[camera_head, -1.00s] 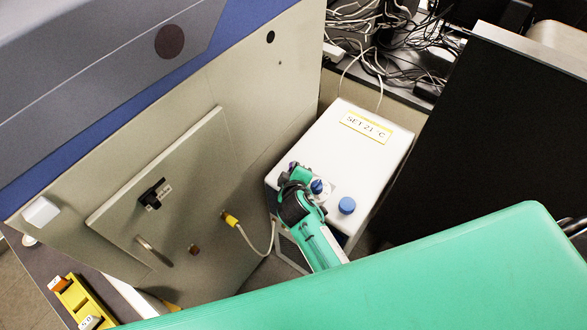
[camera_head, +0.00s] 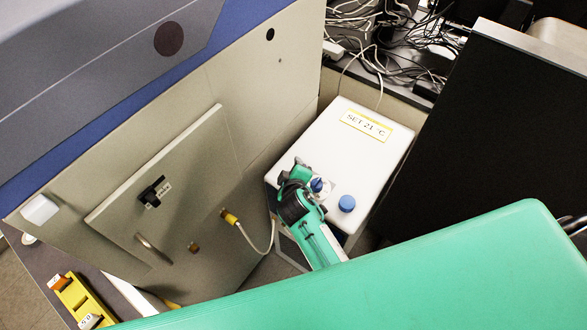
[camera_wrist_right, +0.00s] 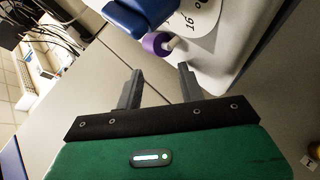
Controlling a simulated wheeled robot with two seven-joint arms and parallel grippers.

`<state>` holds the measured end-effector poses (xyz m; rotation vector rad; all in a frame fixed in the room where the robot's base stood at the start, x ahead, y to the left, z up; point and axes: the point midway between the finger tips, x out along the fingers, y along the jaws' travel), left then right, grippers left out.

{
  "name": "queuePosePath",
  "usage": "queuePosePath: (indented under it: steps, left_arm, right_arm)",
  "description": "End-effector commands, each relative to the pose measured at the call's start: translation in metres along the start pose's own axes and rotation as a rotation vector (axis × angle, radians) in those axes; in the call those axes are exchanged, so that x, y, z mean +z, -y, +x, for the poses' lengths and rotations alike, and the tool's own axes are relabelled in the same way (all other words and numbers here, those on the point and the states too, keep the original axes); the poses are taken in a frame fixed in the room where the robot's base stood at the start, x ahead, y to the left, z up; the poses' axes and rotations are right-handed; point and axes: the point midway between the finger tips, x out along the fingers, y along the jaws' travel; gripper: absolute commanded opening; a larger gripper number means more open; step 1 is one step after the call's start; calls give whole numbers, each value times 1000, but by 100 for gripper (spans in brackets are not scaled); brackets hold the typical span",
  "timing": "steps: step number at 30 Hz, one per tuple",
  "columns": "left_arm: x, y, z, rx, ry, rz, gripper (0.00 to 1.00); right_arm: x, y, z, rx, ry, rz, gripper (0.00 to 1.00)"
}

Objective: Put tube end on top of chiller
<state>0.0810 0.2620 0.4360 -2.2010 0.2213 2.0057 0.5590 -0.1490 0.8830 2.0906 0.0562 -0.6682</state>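The chiller (camera_head: 330,140) is a white box in the middle of the head view, with a "SET 21 °C" label, a blue-topped dial and a round blue cap (camera_head: 347,203) on top. My right gripper (camera_head: 293,182) is over its near left edge, beside the dial. In the right wrist view its two fingers (camera_wrist_right: 158,84) are apart with nothing between them. A purple ring with a white tip (camera_wrist_right: 157,44), seemingly the tube end, is just beyond the fingertips, beside the blue knob (camera_wrist_right: 138,14). I cannot tell whether it touches the chiller. My left gripper is out of view.
A grey instrument cabinet (camera_head: 270,90) with a yellow fitting (camera_head: 229,217) and pale hose stands left of the chiller. A black panel (camera_head: 480,130) stands to its right. Cables (camera_head: 400,45) lie behind. A yellow rack (camera_head: 84,305) is at lower left.

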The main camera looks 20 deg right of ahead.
Motion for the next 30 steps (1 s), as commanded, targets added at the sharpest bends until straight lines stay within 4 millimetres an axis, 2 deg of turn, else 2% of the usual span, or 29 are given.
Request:
queuePosePath:
  steps: [5, 24, 30]
  left_arm:
    - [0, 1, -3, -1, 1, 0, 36]
    - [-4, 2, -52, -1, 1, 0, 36]
    - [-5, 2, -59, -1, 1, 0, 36]
  right_arm:
    - [0, 0, -3, -3, 2, 0, 41]
    - [-12, -20, -64, -2, 1, 0, 41]
    - [-13, -23, -74, -1, 0, -1, 41]
